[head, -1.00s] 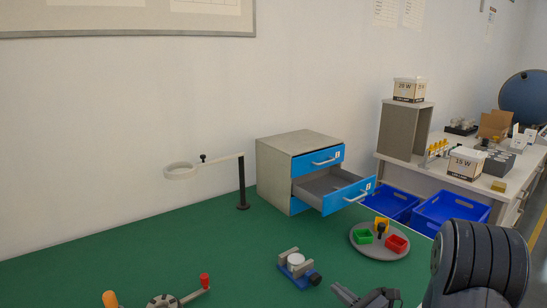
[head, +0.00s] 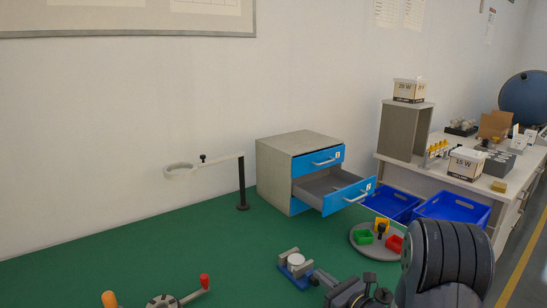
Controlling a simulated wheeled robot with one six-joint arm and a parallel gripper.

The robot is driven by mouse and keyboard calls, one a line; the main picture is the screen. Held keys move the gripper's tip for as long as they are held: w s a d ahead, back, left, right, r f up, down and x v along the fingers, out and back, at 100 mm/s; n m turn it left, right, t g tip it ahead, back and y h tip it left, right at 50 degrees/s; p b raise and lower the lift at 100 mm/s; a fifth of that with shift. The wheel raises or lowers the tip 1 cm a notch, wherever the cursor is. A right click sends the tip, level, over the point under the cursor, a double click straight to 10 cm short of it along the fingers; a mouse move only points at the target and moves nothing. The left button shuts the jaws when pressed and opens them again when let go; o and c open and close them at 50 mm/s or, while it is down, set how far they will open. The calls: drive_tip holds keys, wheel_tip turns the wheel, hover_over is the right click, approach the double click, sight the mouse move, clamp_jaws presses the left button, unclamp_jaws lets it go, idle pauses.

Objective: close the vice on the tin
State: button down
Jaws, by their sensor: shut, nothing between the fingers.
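The vice (head: 291,275) is a small blue base with two grey jaws on the green bench top, in the lower middle of the head view. The white round tin (head: 296,260) stands upright between the jaws. Whether both jaws touch it is too small to tell. My gripper (head: 321,277) is dark, shut and empty. It is at the vice's right end, where the dark screw knob is. The gripper covers most of the knob, and I cannot tell whether they touch.
A round grey tray (head: 366,249) with coloured bins lies right of the vice, close to my arm. A drawer cabinet (head: 277,170) with one drawer pulled out stands behind. A magnifier stand (head: 242,190) is behind left. A crank handle (head: 204,281) is at front left.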

drive_tip(key=shift+f+b, duration=0.4)
drive_tip(key=shift+b, duration=0.25)
idle(0.4)
drive_tip(key=shift+d+b, duration=0.2)
drive_tip(key=shift+b, duration=1.2)
drive_tip(key=shift+r, duration=0.15)
drive_tip(key=shift+w+r, duration=0.1)
drive_tip(key=shift+r, duration=0.2)
drive_tip(key=shift+v, duration=2.95)
drive_tip(key=shift+r, duration=0.1)
drive_tip(key=shift+d, duration=0.1)
